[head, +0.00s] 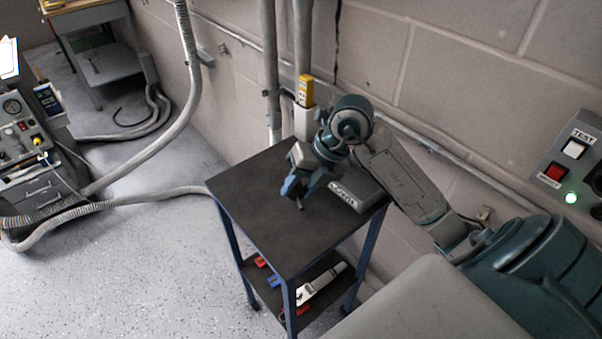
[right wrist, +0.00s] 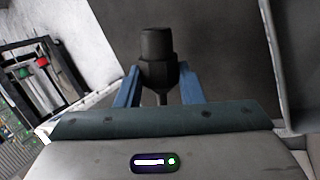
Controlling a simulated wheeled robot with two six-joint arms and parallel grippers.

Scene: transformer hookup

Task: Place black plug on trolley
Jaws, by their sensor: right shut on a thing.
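The black plug (right wrist: 157,62) is between the blue fingers of my right gripper (right wrist: 160,85) in the right wrist view, and the gripper is shut on it. In the head view my right gripper (head: 293,188) is over the dark top of the trolley (head: 262,220), and a small dark end of the plug (head: 300,203) shows below the fingers. I cannot tell whether the plug touches the top. The trolley has blue legs and a lower shelf. My left gripper is not in view.
A grey box (head: 357,192) is on the trolley's right part, close to my right gripper. The lower shelf holds tools (head: 318,284). A wall panel (head: 575,160) is at right. Much of the trolley's front top is clear.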

